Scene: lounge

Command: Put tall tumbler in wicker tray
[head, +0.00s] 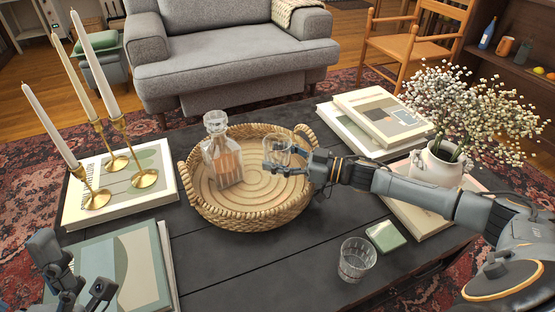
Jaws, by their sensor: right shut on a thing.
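The round wicker tray (250,215) sits in the middle of the dark coffee table, with a handle at each side. A stoppered glass decanter (222,155) stands inside it, left of centre. My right gripper (285,158) reaches in from the right and is shut on a clear glass tumbler (276,149), over the right half of the tray. The fingers cover part of this tumbler; I cannot tell if its base touches the tray. A second clear tumbler (357,262) stands upright on the table at front right. My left gripper (77,272) is at the lower left, open and empty.
Three candles in brass holders (117,163) stand on a book at left. A large book (122,265) lies at front left. Stacked books (380,115) and a white flower vase (437,168) are at right. A green coaster (386,236) lies beside the second tumbler.

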